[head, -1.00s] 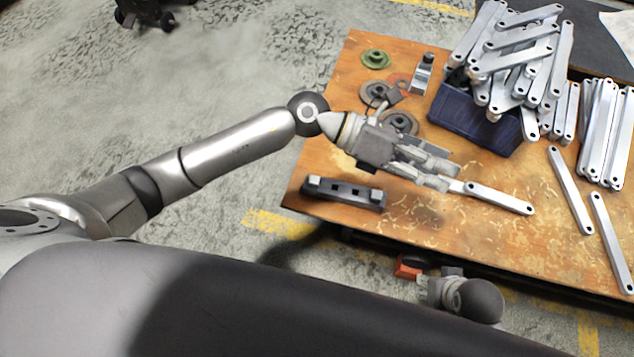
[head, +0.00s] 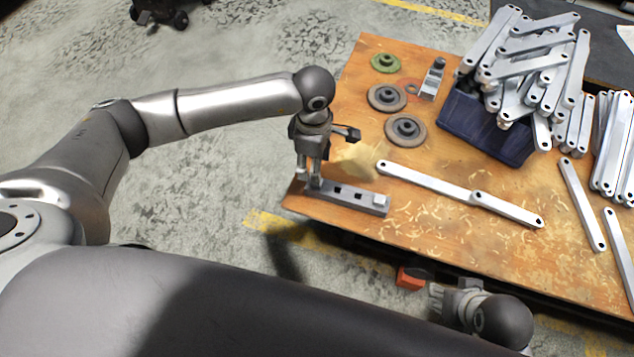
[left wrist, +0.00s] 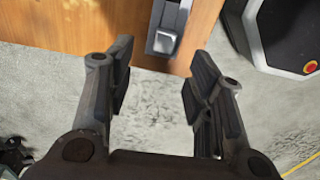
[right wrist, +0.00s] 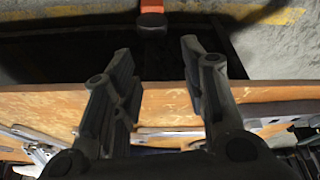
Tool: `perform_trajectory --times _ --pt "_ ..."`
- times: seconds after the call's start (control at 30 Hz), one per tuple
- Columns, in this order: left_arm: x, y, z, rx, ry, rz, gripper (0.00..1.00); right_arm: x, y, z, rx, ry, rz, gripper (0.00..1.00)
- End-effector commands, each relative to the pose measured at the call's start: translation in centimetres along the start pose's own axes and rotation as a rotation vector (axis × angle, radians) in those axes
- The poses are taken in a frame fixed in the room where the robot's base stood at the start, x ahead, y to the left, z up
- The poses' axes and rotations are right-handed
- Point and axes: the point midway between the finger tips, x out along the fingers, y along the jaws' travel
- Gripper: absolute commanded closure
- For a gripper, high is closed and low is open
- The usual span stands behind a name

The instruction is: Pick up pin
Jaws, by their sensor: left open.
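A dark grey fixture bar (head: 345,196) with square holes lies at the table's front left corner. A light metal pin-like block (head: 380,201) stands at its right end. My left gripper (head: 309,180) points down, open, at the bar's left end, where its fingers partly hide a second light piece. In the left wrist view, a light square-topped piece (left wrist: 165,43) on the bar shows beyond and between the spread fingers (left wrist: 160,90), apart from them. I cannot tell for certain which piece is the pin. My right gripper (right wrist: 160,75) is open and empty, near the table's front edge.
Two grey discs (head: 405,130) and a green one (head: 386,62) lie behind the bar. Two joined metal links (head: 430,182) lie to its right. A blue bin (head: 480,125) is heaped with links. An orange-red object (head: 410,277) is near my right gripper.

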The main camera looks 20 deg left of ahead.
Motion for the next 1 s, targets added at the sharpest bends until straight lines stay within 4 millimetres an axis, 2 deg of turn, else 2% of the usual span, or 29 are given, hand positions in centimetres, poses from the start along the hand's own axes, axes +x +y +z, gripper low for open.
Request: perform_trajectory --times 0.27,0.4,0.5,0.77,1.0 --pt "2.0 -0.2 0.2 0.0 -0.001 -0.003 0.52 -1.1 0.1 0.0 0.001 0.007 0.001 0.6" --pt "4.1 -0.5 0.4 0.0 -0.002 -0.004 0.52 -2.5 0.1 0.1 0.001 0.014 0.003 0.6" --pt "5.5 -0.5 0.5 -0.001 -0.002 -0.004 0.52 -2.2 0.1 0.2 0.001 0.011 0.003 0.6" --pt "6.0 -0.4 0.5 0.0 -0.003 -0.001 0.52 -2.2 0.1 0.2 0.001 0.011 0.003 0.6" --pt "5.9 -0.4 0.4 0.0 -0.003 -0.001 0.8 -2.2 0.1 0.2 0.001 0.011 0.003 0.6"
